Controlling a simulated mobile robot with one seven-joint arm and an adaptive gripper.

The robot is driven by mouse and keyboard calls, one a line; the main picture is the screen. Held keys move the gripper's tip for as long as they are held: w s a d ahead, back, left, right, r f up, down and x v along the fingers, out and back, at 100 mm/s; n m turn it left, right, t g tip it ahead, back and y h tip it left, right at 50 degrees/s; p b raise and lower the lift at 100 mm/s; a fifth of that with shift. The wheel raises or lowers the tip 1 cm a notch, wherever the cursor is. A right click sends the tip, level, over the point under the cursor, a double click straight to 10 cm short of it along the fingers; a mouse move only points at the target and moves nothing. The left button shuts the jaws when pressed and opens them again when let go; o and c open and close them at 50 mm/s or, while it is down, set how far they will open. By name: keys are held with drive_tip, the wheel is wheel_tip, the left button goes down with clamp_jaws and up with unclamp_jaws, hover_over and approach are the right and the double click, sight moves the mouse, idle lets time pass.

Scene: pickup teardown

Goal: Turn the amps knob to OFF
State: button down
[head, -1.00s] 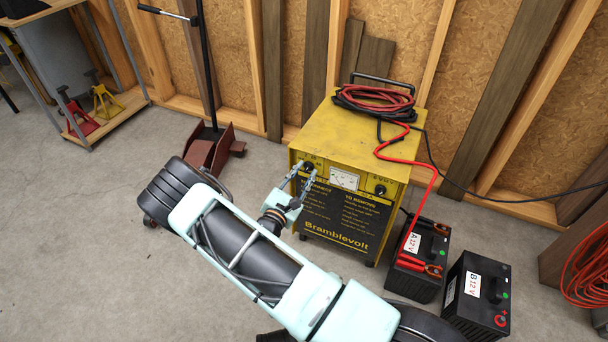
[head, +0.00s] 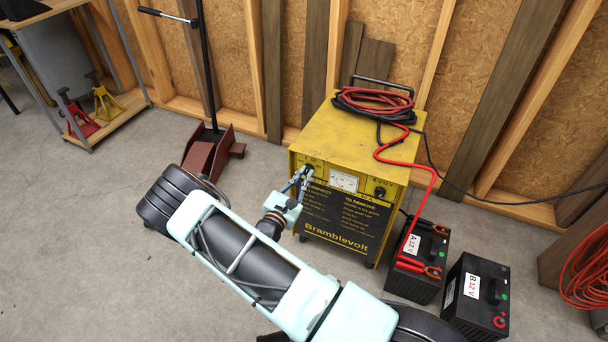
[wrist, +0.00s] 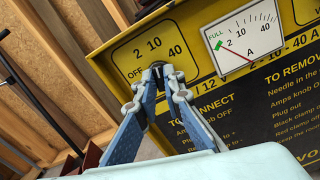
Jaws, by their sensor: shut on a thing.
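The yellow charger (head: 325,128) stands on the floor, with its black instruction panel facing me. The amps knob (wrist: 157,65) sits at the upper left of its front, amid the labels OFF, 2, 10 and 40 in the wrist view. My gripper (wrist: 162,76) is shut on the knob, one finger on each side. The fingers hide most of the knob, so I cannot tell where it points. In the head view my gripper (head: 300,174) reaches the charger's left front and covers the knob.
A meter (wrist: 243,35) is right of the knob, and a second knob (head: 380,192) is farther right. Red cable (head: 372,98) lies coiled on top and runs to battery A (head: 418,255). Battery B (head: 476,300) stands beside it. A red jack (head: 205,155) stands behind left.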

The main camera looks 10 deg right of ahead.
drive_tip(key=n+p, duration=0.1)
drive_tip(key=n, duration=0.2)
drive_tip(key=shift+r, duration=0.1)
drive_tip(key=n+p, duration=0.1)
drive_tip(key=n, duration=0.4)
drive_tip(key=shift+p, duration=0.4)
drive_tip(key=n, duration=0.4)
drive_tip(key=shift+p, duration=0.35)
drive_tip(key=shift+n, duration=2.1)
drive_tip(key=c, duration=2)
unclamp_jaws()
drive_tip(key=shift+c, duration=0.2)
